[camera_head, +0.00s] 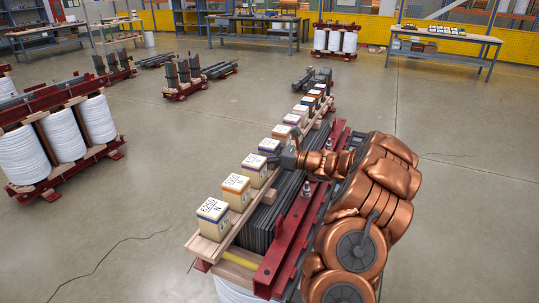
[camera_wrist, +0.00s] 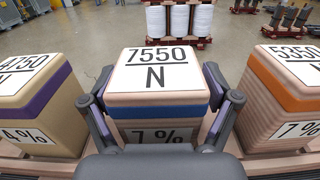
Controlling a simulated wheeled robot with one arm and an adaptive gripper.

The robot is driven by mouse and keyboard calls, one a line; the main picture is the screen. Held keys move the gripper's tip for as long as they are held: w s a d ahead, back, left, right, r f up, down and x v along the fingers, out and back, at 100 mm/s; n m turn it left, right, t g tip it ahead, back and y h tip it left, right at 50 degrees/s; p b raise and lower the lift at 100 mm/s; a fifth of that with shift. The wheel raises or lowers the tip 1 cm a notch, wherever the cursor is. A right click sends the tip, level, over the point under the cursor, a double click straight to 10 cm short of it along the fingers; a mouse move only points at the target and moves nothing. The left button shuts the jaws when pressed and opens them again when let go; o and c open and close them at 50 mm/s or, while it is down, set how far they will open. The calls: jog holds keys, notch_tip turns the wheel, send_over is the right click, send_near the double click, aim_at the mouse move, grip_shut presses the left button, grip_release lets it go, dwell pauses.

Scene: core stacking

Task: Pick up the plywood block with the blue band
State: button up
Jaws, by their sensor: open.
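The block with the blue band (camera_wrist: 158,112) stands upright in the middle of the wrist view, pale pinkish with a white label reading 7550 N. It is also in the row in the head view (camera_head: 268,146), partly behind my gripper. My gripper (camera_wrist: 160,116) is open, with one finger at each side of this block; whether they touch it I cannot tell. In the head view my gripper (camera_head: 277,158) reaches in from the right at the block's near side. The block's lower part is hidden by the gripper.
A beige block with a purple band (camera_wrist: 38,95) stands close on the left, a ridged block with an orange band (camera_wrist: 272,105) close on the right. More labelled blocks line the wooden plank (camera_head: 207,249) above the dark core plates (camera_head: 262,228). A red beam (camera_head: 283,243) runs alongside.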

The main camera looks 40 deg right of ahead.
jog(key=c, duration=1.3)
jog(key=shift+o, duration=0.2)
jog(key=shift+r, duration=0.1)
